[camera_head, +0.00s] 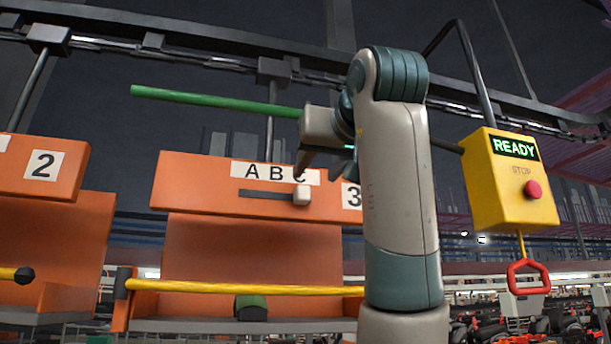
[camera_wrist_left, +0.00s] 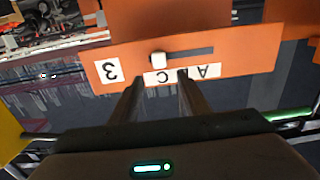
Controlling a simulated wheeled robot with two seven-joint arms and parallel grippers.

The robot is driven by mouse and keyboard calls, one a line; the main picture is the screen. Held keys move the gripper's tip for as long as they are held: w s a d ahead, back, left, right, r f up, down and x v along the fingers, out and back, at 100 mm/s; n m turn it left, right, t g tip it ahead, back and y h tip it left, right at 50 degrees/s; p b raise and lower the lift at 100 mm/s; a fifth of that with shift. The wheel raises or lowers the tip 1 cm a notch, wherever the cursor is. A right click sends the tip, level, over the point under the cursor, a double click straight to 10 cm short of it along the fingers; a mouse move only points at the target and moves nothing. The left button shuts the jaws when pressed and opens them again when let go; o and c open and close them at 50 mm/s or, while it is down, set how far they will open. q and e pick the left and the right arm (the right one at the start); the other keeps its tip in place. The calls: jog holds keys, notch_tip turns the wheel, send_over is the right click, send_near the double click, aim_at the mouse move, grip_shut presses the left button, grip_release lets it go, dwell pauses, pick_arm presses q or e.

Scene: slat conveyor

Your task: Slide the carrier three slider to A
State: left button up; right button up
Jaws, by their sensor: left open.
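The orange carrier three (camera_head: 187,180) hangs in the middle of the head view, with a white A B C label (camera_head: 275,173) and a "3" plate at its right. Its white slider knob (camera_head: 301,195) sits at the right end of a dark slot, under the C. In the wrist view the panel appears upside down, with the knob (camera_wrist_left: 158,60) at the C end of the slot. My left gripper (camera_head: 308,168) is open and empty in front of the label's right part. Its two fingers (camera_wrist_left: 160,88) point at the panel, apart from the knob. My right gripper is not in view.
A green bar (camera_head: 210,100) runs behind my left wrist above the carrier. A yellow bar (camera_head: 220,286) crosses the carrier's front, lower down. Carrier two (camera_head: 75,175) hangs at left. A yellow READY box (camera_head: 490,190) with a red stop button and red handle hangs at right.

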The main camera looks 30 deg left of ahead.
aim_at(303, 187)
pick_arm(q)
jog(key=p+x, duration=0.3)
jog(key=x, duration=0.5)
jog(key=shift+r+p, duration=0.1)
jog(key=shift+p, duration=0.25)
jog(key=shift+w+a, duration=0.25)
jog(key=shift+w, duration=0.05)
jog(key=shift+s, duration=0.1)
grip_shut()
